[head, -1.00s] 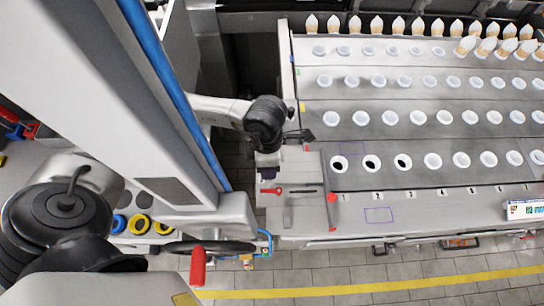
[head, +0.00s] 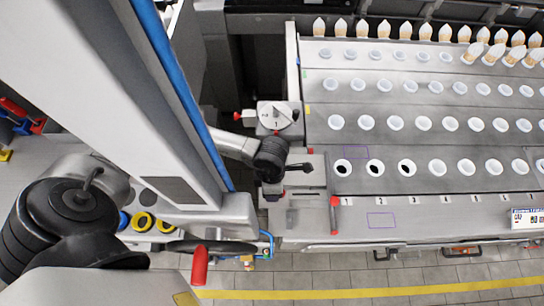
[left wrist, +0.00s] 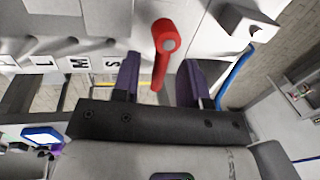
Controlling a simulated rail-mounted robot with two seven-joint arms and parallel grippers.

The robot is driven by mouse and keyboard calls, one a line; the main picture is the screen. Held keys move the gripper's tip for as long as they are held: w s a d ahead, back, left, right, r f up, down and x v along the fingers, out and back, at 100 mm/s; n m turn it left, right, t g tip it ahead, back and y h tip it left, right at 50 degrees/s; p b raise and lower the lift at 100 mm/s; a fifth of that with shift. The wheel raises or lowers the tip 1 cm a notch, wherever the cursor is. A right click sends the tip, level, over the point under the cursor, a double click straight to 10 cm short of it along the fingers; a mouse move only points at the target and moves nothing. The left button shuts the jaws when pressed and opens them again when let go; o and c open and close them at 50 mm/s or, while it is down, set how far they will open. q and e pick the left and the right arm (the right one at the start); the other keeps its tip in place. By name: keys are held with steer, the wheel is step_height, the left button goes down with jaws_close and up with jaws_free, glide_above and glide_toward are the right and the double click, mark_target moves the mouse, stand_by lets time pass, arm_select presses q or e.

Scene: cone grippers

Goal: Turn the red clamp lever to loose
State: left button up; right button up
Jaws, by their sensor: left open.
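In the head view a red lever (head: 334,215) stands on the front left part of the grey machine top, its long side running front to back. My left gripper (head: 273,193) is left of it, pointing down; its dark wrist covers what lies below. I cannot tell whether both views show the same lever. My right gripper is out of view.
A grey numbered dial (head: 275,115) stands behind my left wrist. Rows of white cups (head: 438,168) fill the machine top to the right. Another red handle (head: 199,265) rises at the front left.

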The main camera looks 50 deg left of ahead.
arm_select(q)
jaws_close()
stand_by(0.3)
